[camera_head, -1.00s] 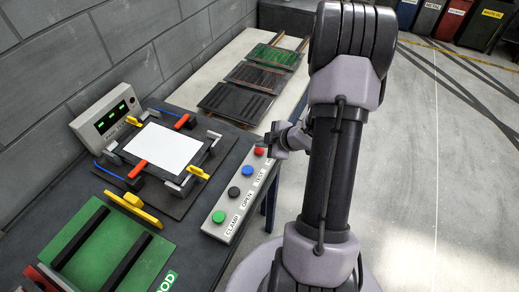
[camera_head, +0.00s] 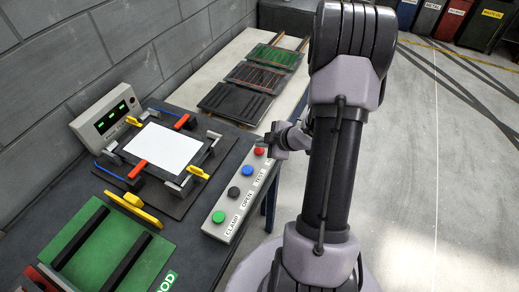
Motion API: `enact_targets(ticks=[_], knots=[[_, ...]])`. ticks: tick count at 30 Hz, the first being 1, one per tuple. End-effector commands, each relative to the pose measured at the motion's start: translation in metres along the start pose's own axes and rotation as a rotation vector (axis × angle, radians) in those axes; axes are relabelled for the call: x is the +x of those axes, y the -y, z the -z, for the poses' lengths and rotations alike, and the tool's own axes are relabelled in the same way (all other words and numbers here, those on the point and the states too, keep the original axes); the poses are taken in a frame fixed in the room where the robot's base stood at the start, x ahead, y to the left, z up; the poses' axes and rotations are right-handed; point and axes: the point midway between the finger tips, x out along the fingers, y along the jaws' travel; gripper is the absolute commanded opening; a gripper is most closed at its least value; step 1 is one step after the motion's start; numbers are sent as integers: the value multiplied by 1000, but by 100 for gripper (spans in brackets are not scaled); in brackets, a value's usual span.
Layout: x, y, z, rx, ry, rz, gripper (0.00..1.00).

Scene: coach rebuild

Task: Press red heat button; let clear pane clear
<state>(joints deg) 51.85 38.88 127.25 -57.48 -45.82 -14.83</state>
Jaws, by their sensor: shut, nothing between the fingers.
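The red button (camera_head: 259,151) is at the far end of a light button strip (camera_head: 226,225), with blue, black and green buttons nearer. Its label is hidden behind my arm. My gripper (camera_head: 268,142) is shut and empty, just above and right of the red button; I cannot tell whether it touches it. The pane (camera_head: 163,149) looks opaque white and lies flat in the dark fixture (camera_head: 185,205), among red and yellow clamps.
A grey box with green displays (camera_head: 108,115) stands behind the fixture by the wall. A green tray (camera_head: 110,250) lies front left. Dark and green racks (camera_head: 236,102) lie on the pale table behind. Open floor is at right.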

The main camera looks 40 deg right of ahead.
Motion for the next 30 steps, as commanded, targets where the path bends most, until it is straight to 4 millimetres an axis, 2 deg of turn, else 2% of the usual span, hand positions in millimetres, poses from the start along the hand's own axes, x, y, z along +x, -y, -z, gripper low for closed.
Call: enact_targets(ticks=[30], knots=[[9, 6, -6, 0, 0, 0, 0]])
